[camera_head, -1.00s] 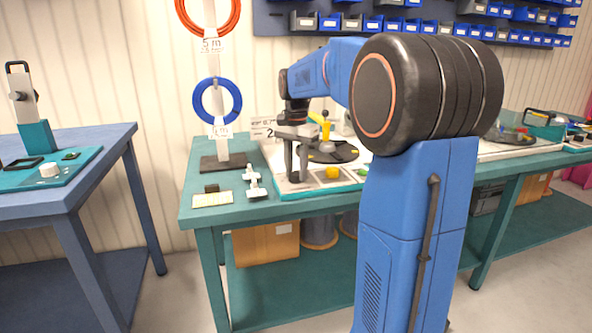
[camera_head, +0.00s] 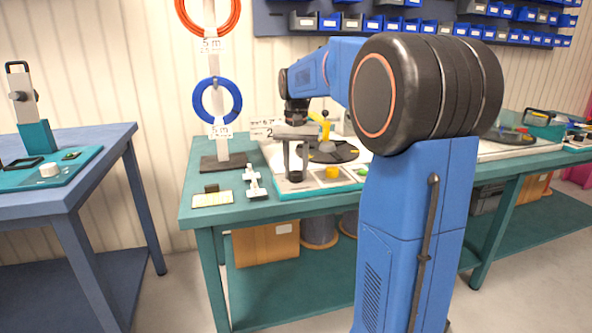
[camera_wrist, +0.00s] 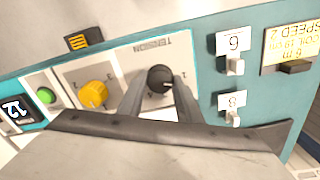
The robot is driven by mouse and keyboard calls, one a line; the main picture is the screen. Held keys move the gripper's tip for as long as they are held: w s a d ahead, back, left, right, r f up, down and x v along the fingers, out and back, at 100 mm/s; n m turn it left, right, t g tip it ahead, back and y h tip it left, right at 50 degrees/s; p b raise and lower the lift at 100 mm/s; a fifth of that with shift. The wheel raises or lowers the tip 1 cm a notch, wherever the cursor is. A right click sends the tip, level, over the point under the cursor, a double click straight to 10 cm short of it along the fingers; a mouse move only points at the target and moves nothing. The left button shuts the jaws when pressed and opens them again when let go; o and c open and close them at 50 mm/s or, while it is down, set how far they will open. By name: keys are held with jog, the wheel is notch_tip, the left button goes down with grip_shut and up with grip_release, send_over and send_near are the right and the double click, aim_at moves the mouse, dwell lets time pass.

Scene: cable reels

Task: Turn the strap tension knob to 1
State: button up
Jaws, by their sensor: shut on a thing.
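The strap tension knob (camera_wrist: 160,78) is a small black round knob on a light panel, under an upside-down TENSION label (camera_wrist: 152,48) in the wrist view. My gripper (camera_wrist: 158,88) has one finger on each side of it and is shut on it. Small marks surround the knob, but I cannot read clearly which one its pointer faces. In the head view my gripper (camera_head: 296,175) points down at the front left of the machine panel (camera_head: 312,183) on the green bench.
White tabs labelled 6 (camera_wrist: 235,66) and 8 (camera_wrist: 232,118) stand right. A reel stand (camera_head: 222,162) is beside the machine.

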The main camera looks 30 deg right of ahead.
aim_at(296, 172)
jog(key=shift+n, duration=1.1)
jog(key=o, duration=1)
jog(key=shift+o, duration=0.2)
notch_tip(296, 172, up, 18)
jog(key=shift+f, duration=0.25)
